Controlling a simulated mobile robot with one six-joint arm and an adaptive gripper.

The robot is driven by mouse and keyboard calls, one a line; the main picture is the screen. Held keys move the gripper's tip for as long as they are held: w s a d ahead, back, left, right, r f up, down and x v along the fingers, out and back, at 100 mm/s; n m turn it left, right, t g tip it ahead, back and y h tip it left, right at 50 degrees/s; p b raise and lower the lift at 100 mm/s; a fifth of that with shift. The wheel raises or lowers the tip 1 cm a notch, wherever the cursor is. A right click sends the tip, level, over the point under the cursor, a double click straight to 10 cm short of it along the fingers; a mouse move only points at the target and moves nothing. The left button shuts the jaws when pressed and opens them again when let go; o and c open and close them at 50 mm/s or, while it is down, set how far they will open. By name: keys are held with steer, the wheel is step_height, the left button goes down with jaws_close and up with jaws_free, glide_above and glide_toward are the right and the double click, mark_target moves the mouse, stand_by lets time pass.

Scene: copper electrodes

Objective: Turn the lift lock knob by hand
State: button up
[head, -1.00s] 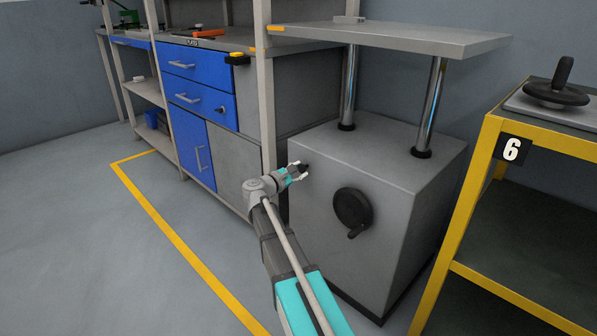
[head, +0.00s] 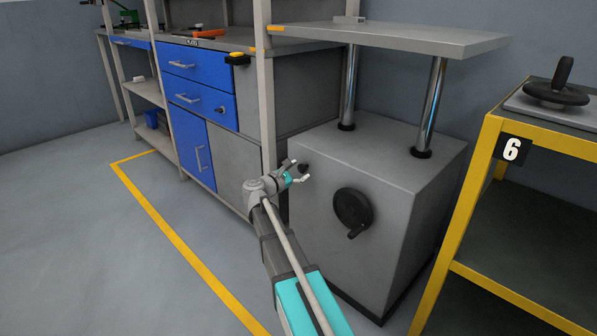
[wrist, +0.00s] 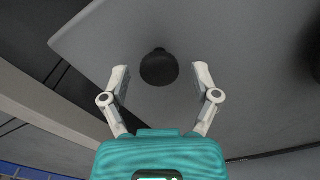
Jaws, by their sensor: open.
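The lift lock knob is a small black round knob (head: 304,168) on the front face of the grey lift cabinet (head: 400,170), near its upper left corner. In the wrist view the knob (wrist: 159,67) sits centred just beyond the fingertips, with a finger to each side. My gripper (head: 299,171) is open and empty in front of it. In the wrist view my gripper (wrist: 160,75) shows its two pale fingers spread wider than the knob. I see no contact between the fingers and the knob.
A large black handwheel (head: 352,208) is on the same cabinet face, to the right of the knob. The lift's top plate (head: 400,38) stands on two chrome posts. A workbench with blue drawers (head: 195,85) is at left, a yellow-framed rack (head: 478,190) at right.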

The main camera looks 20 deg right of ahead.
steer(key=shift+v, duration=3)
steer(key=shift+a, duration=0.1)
steer(key=v, duration=1.1)
steer(key=shift+s+a, duration=0.2)
steer(key=shift+a, duration=0.15)
